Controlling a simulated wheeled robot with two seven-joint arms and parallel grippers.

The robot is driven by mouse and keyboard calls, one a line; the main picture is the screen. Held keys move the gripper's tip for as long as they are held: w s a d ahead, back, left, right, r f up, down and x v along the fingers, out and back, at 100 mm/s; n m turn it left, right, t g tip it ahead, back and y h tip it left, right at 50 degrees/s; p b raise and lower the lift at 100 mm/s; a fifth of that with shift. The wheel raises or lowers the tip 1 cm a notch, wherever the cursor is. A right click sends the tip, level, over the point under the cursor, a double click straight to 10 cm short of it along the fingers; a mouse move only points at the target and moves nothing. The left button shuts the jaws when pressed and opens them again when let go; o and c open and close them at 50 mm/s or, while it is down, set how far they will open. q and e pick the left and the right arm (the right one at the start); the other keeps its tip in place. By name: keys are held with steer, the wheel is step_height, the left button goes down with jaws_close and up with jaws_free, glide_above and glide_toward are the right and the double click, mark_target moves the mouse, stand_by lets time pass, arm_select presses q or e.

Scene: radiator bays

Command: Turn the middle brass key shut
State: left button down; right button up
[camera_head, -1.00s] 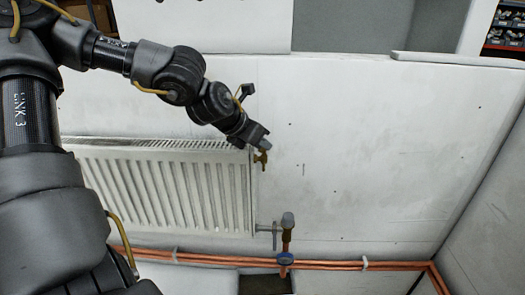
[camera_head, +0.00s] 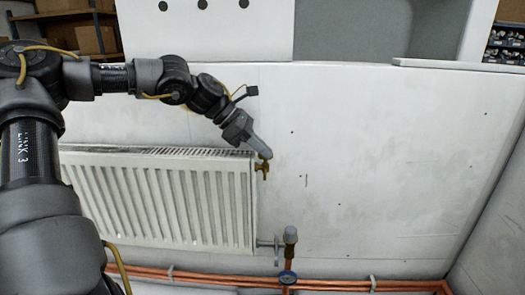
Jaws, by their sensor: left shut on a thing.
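A brass key (camera_head: 262,168) sits at the upper right end of a white radiator (camera_head: 160,200) in the head view. My left gripper (camera_head: 266,154) reaches down to it from the upper left. Its fingers are shut on the upper part of the key, and they partly hide it. The lower part of the brass shows below the fingertips. No other brass key shows in this view. My right gripper is not in view.
Copper pipes (camera_head: 350,284) run along the bottom. The white wall (camera_head: 380,170) right of the radiator is clear. Shelves with boxes (camera_head: 93,38) stand behind.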

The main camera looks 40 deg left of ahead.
arm_select(q)
steer(key=shift+m, duration=0.3)
steer(key=c, duration=1.6)
jaws_free()
steer(key=shift+w, duration=0.1)
steer(key=b+v, duration=0.1)
steer(key=v, duration=1)
steer(key=shift+w, duration=0.15)
steer(key=shift+f, duration=0.1)
